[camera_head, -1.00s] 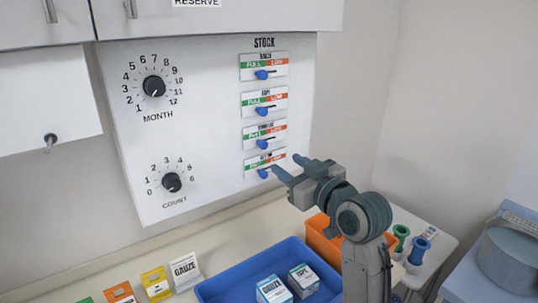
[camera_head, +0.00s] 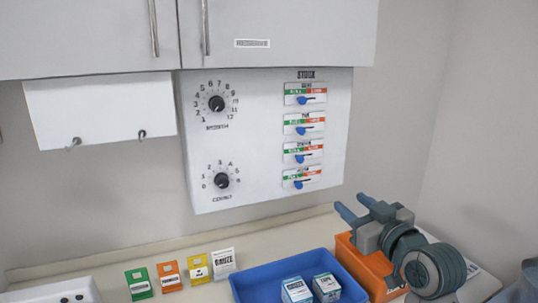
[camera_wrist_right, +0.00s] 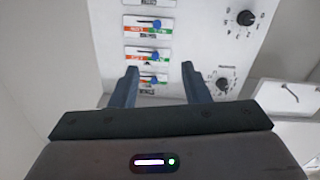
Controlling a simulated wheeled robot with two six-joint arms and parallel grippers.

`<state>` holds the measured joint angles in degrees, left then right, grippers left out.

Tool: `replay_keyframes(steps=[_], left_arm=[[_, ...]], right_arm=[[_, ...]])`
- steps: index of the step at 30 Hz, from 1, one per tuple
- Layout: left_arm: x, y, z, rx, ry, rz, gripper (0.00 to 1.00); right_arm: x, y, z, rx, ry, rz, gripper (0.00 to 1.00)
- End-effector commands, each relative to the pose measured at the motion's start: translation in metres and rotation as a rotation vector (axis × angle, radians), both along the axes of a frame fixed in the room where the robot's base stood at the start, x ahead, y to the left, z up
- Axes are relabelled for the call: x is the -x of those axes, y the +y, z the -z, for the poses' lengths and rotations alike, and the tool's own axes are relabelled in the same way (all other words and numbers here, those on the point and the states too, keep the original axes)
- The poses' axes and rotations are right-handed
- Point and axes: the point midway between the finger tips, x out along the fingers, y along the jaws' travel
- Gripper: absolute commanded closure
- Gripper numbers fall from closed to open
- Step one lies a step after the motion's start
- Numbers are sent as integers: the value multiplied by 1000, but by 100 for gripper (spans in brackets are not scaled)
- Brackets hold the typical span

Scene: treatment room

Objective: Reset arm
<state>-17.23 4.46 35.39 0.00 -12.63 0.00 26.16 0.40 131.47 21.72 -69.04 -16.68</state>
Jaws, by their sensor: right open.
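My right gripper (camera_head: 354,206) is in front of the wall panel, low and to its right, above an orange bin. It is open and empty, and its two blue fingers show apart in the right wrist view (camera_wrist_right: 158,88). The white panel (camera_head: 262,140) carries a month dial (camera_head: 216,103), a count dial (camera_head: 221,180) and a column of STOCK sliders with blue knobs. The lowest slider (camera_head: 299,184) is nearest the gripper, which is apart from it in the head view. My left gripper is not in view.
A blue tray (camera_head: 250,271) with two small boxes stands on the counter, beside the orange bin (camera_head: 366,262). Several coloured cards, with the white GAUZE card (camera_head: 223,262), stand to the left. Cabinets (camera_head: 285,30) hang above. A white board with hooks (camera_head: 99,112) is left of the panel.

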Motion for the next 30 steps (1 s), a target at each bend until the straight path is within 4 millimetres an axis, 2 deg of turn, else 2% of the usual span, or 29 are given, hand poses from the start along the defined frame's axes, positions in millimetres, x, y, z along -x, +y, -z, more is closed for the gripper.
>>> replay_keyframes(steps=[1,11,17,20,23,26,27,30], left_arm=[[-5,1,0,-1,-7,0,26],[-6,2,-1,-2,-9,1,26],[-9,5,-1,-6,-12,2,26],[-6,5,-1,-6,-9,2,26],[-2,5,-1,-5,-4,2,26],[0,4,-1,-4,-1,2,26],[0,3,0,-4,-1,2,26],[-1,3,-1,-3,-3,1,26]], right_arm=[[0,0,0,0,0,0,58],[12,-9,61,12,138,37,58],[29,-18,115,25,264,73,58],[43,-24,149,33,348,97,58],[66,-31,192,48,457,128,58],[101,-42,244,68,597,171,58],[118,-46,264,77,658,190,58],[163,-57,308,102,798,238,58]])
